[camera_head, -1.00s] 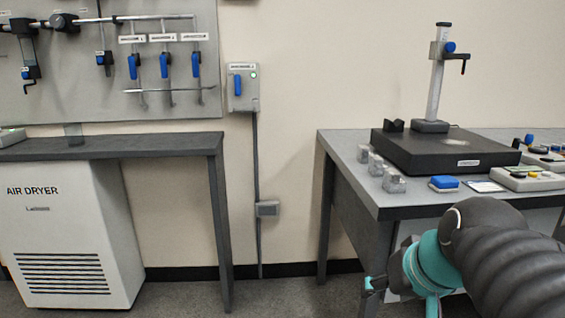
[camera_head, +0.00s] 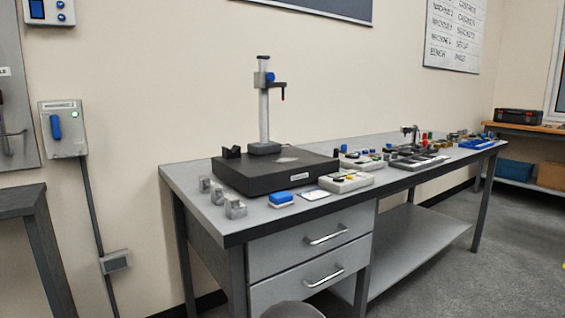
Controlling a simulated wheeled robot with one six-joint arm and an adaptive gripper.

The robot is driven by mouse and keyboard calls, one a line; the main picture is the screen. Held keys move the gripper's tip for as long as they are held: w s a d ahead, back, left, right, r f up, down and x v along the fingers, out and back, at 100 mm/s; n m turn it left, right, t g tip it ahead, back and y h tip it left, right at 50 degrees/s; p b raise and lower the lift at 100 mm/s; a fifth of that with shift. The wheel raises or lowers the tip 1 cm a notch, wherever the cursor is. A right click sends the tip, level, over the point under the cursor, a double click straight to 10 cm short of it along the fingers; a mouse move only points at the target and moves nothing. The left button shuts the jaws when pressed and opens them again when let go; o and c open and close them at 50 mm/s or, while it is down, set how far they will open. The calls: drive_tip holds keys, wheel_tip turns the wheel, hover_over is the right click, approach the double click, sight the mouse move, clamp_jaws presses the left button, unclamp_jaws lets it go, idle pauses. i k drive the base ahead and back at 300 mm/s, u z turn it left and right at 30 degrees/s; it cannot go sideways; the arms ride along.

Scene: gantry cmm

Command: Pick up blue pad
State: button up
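The blue pad (camera_head: 281,197) is a small block with a blue top and a pale lower part. It lies on the grey workbench (camera_head: 247,224) near its front edge. It sits just in front of the black surface plate, with a small white card to its right. My gripper is not in view now. Only a grey rounded part of my own body shows at the bottom edge.
The black surface plate (camera_head: 250,180) carries a height stand (camera_head: 264,110). Several small metal blocks (camera_head: 217,196) stand left of the pad. A grey control box (camera_head: 346,181) lies to its right. Drawers (camera_head: 312,260) are below. Floor at the right is clear.

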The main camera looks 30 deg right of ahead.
sight(278, 200)
drive_tip(key=u, duration=1.95)
drive_tip(key=i, duration=1.15)
drive_tip(key=z, duration=4.1)
